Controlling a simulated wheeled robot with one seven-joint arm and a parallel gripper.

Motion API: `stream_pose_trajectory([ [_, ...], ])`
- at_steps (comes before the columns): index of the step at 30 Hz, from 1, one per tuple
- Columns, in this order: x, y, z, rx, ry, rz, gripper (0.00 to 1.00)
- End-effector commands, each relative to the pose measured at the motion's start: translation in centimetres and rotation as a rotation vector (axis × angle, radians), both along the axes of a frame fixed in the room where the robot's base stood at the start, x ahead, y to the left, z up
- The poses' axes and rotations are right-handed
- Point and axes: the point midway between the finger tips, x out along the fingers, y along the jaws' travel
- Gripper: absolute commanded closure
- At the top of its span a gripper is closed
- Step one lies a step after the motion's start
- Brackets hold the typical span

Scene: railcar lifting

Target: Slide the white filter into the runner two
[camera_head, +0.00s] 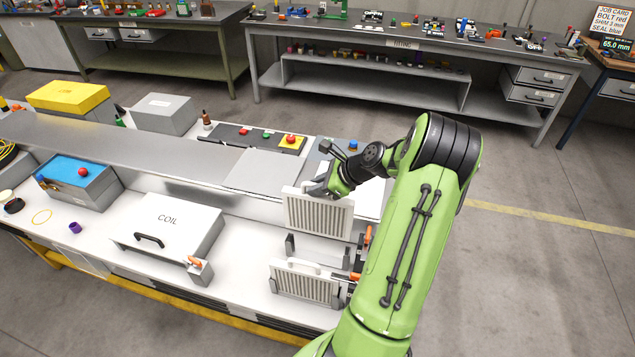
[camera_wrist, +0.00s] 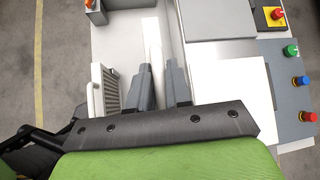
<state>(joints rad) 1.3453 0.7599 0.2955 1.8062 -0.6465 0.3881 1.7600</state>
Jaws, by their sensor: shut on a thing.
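A white pleated filter (camera_head: 318,217) hangs upright from my gripper (camera_head: 318,190), which is shut on its top edge. In the wrist view, the fingers of my gripper (camera_wrist: 162,85) close around its thin white edge (camera_wrist: 153,45). A grey runner (camera_head: 312,252) stands just below the held filter in the head view and looks empty. The filter's lower edge appears above it; I cannot tell whether they touch. A second white filter (camera_head: 305,286) sits in the nearer runner, and also shows at left in the wrist view (camera_wrist: 105,92).
Orange clamps (camera_head: 366,236) stand at the runners' right ends, close to my arm. The white COIL cover (camera_head: 172,224) lies to the left, with an orange-handled grey block (camera_head: 199,269) beside it. A button panel (camera_head: 250,137) lies behind. The bench front edge is near.

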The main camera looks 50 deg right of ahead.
Motion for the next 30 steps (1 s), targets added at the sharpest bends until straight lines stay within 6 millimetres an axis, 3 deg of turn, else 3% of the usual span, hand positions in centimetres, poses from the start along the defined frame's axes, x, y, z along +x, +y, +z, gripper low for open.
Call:
stream_pose_trajectory([
  [1,0.0,0.1,-1.4,0.003,0.001,0.0,1.0],
  [3,0.0,0.1,-2.3,0.002,0.001,0.001,1.0],
  [12,0.0,0.1,-5.3,0.001,0.0,0.001,1.0],
  [30,0.0,0.0,-5.3,0.001,0.001,0.0,1.0],
])
